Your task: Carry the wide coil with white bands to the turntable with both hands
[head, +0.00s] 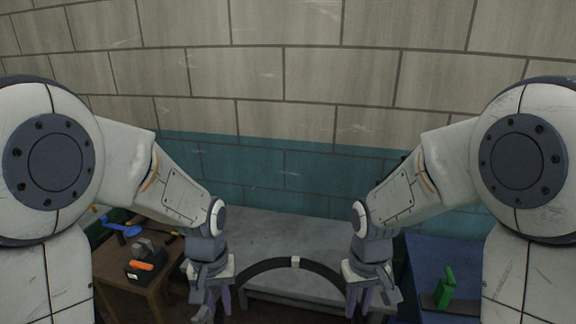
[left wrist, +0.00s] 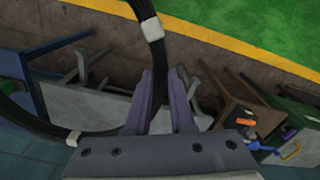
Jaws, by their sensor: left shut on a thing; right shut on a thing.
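The wide coil is a black ring with white bands. Its far arc (head: 262,267) shows between my two grippers in the head view, with one white band (head: 295,262) near the middle; its near part is out of frame. My left gripper (head: 210,300) is shut on the coil's left side, and my right gripper (head: 372,297) is shut on its right side. In the left wrist view the coil (left wrist: 157,62) passes between the left fingers (left wrist: 169,75), with one white band (left wrist: 152,29) just beyond them and another (left wrist: 73,137) at lower left. I cannot make out the turntable.
A grey bench (head: 270,228) stands beyond the coil against the wall. A wooden table (head: 125,270) at left bears a black-and-orange item (head: 143,267) and a blue tool (head: 122,229). A blue surface (head: 430,262) at right holds a green object (head: 446,288). Green floor (left wrist: 255,35) shows in the wrist view.

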